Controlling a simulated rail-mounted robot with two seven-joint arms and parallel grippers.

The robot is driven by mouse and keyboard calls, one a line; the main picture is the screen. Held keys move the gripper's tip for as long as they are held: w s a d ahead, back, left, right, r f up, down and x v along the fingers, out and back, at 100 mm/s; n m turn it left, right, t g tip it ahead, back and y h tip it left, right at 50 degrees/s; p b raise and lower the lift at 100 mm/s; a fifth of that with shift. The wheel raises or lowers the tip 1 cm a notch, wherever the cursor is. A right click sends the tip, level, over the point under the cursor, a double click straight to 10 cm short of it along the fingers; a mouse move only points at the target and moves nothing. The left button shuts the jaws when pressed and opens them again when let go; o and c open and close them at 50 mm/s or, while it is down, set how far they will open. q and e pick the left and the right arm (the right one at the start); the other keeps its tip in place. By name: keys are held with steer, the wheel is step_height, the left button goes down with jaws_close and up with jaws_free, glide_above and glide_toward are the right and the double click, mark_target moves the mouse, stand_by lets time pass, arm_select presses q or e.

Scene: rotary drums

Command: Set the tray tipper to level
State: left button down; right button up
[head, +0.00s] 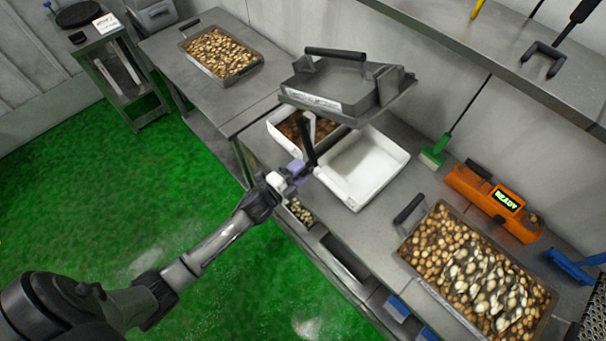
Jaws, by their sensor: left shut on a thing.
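The tray tipper (388,98) is a grey metal platform above the bench, carrying a grey tray with a black bar handle; I cannot tell from this angle whether it is exactly level. A dark lever (307,138) stands below its front left side. My left gripper (297,171), with pale purple fingertips, is shut on the lower end of this lever. The fingers partly hide the grip. My right gripper does not show.
Below the tipper stand a white tub (363,168) and a tub of brown pieces (285,133). A tray of shells (440,282) and an orange device (467,187) reading READY are at the right. Another full tray (190,50) is on the back-left table. Green floor (120,195) is open at left.

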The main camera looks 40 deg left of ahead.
arm_select(q)
steer(key=a+m, duration=0.1)
steer(key=a+m+b, duration=0.1)
steer(key=a+m, duration=0.1)
steer(key=w+a+f+m+b, duration=0.1)
steer(key=a, duration=0.1)
steer(key=shift+f, duration=0.1)
stand_by(0.4)
steer(key=shift+a+m, duration=0.1)
steer(key=shift+m, duration=0.3)
steer(key=c, duration=0.7)
jaws_free()
steer(key=shift+o, duration=0.2)
steer(key=s+a+b, duration=0.1)
steer(key=s+a, duration=0.1)
steer(key=s, duration=1.1)
steer(key=shift+s+a+b, duration=0.3)
steer(key=shift+a, duration=0.05)
